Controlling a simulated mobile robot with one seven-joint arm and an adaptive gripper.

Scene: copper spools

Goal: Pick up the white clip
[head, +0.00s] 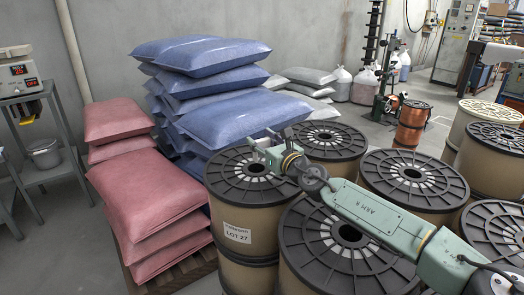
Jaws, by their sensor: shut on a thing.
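My gripper (262,154) is at the end of my green arm, low over the flanged top of the left copper spool (236,192), the one labelled LOT 27. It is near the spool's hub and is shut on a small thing. That thing is too small in this view to make out clearly as the white clip. No white clip shows plainly elsewhere. I cannot tell whether the held thing touches the spool top.
More spools (411,175) stand close around and under my arm. Stacked blue sacks (205,55) rise behind the gripper. Red sacks (150,190) lie on a pallet at left. A metal stand with a controller (20,72) is at far left.

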